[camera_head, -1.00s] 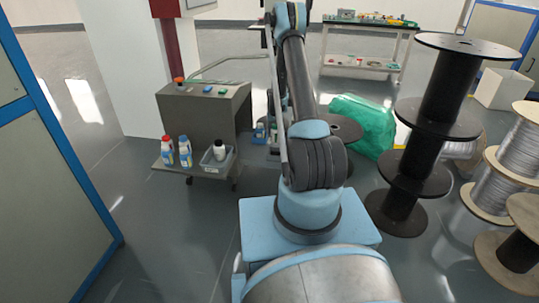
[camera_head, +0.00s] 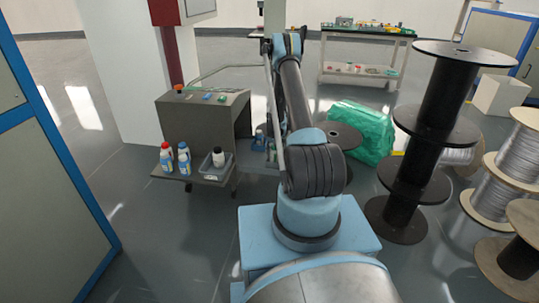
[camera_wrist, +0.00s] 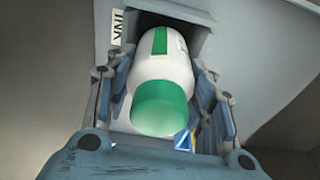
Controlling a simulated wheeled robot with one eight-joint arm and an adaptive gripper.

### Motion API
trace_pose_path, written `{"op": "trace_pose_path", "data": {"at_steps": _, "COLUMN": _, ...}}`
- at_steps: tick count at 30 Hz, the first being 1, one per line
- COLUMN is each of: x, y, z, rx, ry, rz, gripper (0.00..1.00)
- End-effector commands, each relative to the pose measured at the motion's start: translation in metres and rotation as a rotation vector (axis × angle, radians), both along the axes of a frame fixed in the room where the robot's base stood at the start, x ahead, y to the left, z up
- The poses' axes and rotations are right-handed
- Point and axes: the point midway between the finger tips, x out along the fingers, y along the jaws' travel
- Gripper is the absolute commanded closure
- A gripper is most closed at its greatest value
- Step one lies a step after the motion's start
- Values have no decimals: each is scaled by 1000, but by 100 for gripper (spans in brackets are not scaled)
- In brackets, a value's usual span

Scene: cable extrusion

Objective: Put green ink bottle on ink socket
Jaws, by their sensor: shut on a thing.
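The green ink bottle (camera_wrist: 162,105) has a white body, a green stripe and a wide green cap, and it fills the middle of the wrist view. My gripper (camera_wrist: 160,88) is shut on it, with a blue-grey finger on each side. The cap points toward the wrist camera. The bottle's far end is at the dark opening of the ink socket (camera_wrist: 194,22), beside a white label reading INK (camera_wrist: 118,24). I cannot tell whether that end is seated, since the bottle hides it. In the head view my arm mostly hides the gripper and the held bottle.
A grey machine (camera_head: 190,125) with buttons on top stands left of my arm. Its low shelf (camera_head: 180,174) holds a red-capped bottle (camera_head: 166,158), a blue-capped bottle (camera_head: 184,160) and a tray (camera_head: 213,172) with a dark-capped bottle. Black spools (camera_head: 408,180) and a green bundle (camera_head: 362,130) stand at the right.

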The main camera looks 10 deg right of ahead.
Motion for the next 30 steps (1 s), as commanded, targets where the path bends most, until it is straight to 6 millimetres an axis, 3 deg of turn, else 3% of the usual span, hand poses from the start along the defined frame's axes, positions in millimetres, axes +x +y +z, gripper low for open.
{"op": "trace_pose_path", "data": {"at_steps": 2, "x": 2, "y": -1, "z": 0, "rx": -1, "ry": -4, "rz": -1, "gripper": 85}}
{"op": "trace_pose_path", "data": {"at_steps": 3, "x": 2, "y": -1, "z": 0, "rx": -1, "ry": -4, "rz": -1, "gripper": 44}}
{"op": "trace_pose_path", "data": {"at_steps": 5, "x": 2, "y": -1, "z": 0, "rx": -1, "ry": -4, "rz": -1, "gripper": 31}}
{"op": "trace_pose_path", "data": {"at_steps": 20, "x": 0, "y": 0, "z": 8, "rx": -1, "ry": -3, "rz": 0, "gripper": 31}}
{"op": "trace_pose_path", "data": {"at_steps": 30, "x": -7, "y": 3, "z": 55, "rx": -1, "ry": -2, "rz": 1, "gripper": 31}}
